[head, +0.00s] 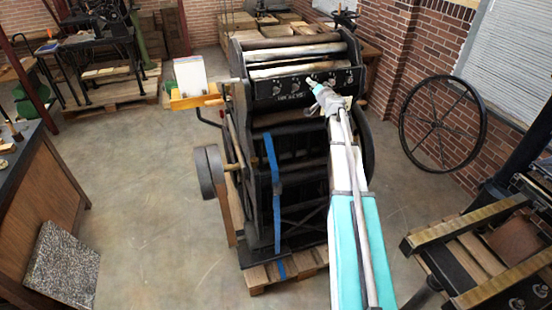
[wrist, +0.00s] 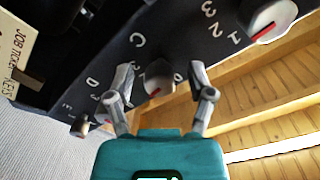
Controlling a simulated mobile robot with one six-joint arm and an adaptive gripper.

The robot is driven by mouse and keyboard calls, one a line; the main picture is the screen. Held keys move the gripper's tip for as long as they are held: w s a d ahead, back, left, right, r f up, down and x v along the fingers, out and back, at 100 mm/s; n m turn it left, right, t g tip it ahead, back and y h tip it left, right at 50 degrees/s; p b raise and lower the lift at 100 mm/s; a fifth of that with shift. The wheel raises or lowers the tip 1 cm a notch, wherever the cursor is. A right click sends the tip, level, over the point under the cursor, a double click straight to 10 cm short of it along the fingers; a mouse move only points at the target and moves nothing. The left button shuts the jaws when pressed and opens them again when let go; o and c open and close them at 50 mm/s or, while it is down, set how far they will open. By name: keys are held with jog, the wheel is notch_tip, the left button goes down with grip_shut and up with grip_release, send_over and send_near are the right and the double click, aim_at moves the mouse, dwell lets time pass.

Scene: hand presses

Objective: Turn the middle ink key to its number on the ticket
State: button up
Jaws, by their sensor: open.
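The middle ink key (wrist: 158,75), a grey knob with a red mark on its lower edge, sits beside the letter C on the dark panel. My gripper (wrist: 162,73) is open, with one finger on each side of this knob; I cannot tell if they touch it. A neighbouring knob (wrist: 270,18) has a red line and the numbers 1, 2 and 3 near it. A small knob (wrist: 80,127) shows at lower left. Part of the job ticket (wrist: 22,45) shows at the left; its key numbers are out of view. In the head view my gripper (head: 318,88) is at the key row.
The press (head: 290,165) stands on a wooden pallet (head: 284,270). A spoked wheel (head: 443,117) is by the right wall. A dark bench (head: 15,150) is at left and another machine at lower right. Open floor lies left of the press.

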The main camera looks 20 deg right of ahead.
jog(key=n, duration=0.5)
jog(key=shift+n, duration=0.4)
jog(key=s, duration=1.4)
jog(key=s+a+f+n+g+y+b, duration=0.2)
jog(key=a+f, duration=0.5)
jog(key=a, duration=0.4)
jog(key=s+a+f+n+g+y+b, duration=0.2)
jog(key=s+a+f+g+y+b, duration=0.2)
jog(key=a+f, duration=0.4)
jog(key=shift+s+a+f+n+g, duration=0.25)
jog(key=shift+s+a+g, duration=0.65)
jog(key=shift+a, duration=0.7)
jog(key=shift+w, duration=0.15)
